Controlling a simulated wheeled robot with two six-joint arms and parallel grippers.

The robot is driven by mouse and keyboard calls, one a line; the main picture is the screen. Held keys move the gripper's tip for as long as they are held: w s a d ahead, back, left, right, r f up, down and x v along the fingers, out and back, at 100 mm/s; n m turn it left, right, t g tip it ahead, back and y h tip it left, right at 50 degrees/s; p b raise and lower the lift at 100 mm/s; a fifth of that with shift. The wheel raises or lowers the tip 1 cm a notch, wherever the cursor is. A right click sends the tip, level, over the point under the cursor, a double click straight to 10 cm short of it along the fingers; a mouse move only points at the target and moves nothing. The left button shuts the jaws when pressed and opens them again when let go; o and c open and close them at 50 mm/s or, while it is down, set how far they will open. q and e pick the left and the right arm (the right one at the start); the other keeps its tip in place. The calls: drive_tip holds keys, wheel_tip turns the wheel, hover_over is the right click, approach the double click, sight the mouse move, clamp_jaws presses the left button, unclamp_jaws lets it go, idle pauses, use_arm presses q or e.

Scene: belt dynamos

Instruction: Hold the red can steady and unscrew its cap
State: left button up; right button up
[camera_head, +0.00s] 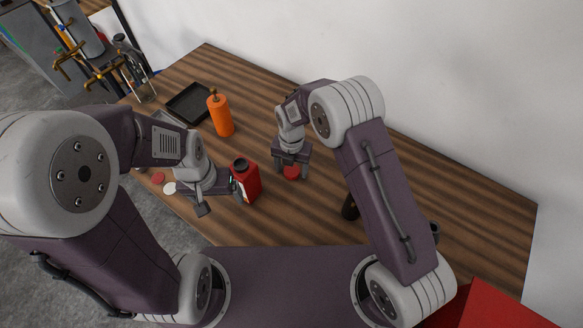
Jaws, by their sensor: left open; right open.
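The red can (246,183) stands upright on the wooden table, with a dark round top (240,164); I cannot tell whether that is a cap or an open neck. My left gripper (220,196) is open at the can's left side, one finger close against it; contact is unclear. My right gripper (291,162) is open and points down, to the right of the can. A small red disc (292,172) shows at its fingertips; I cannot tell whether it lies on the table or between the fingers.
An orange bottle (221,116) and a black tray (188,104) stand behind the can. A red disc (158,178) and a white disc (169,188) lie at the left edge. A dark object (349,207) is partly behind my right arm. The table's (480,212) right part is mostly clear.

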sight(291, 170)
wheel_tip(291, 170, up, 12)
drive_tip(key=p, duration=1)
drive_tip(key=shift+r, duration=0.15)
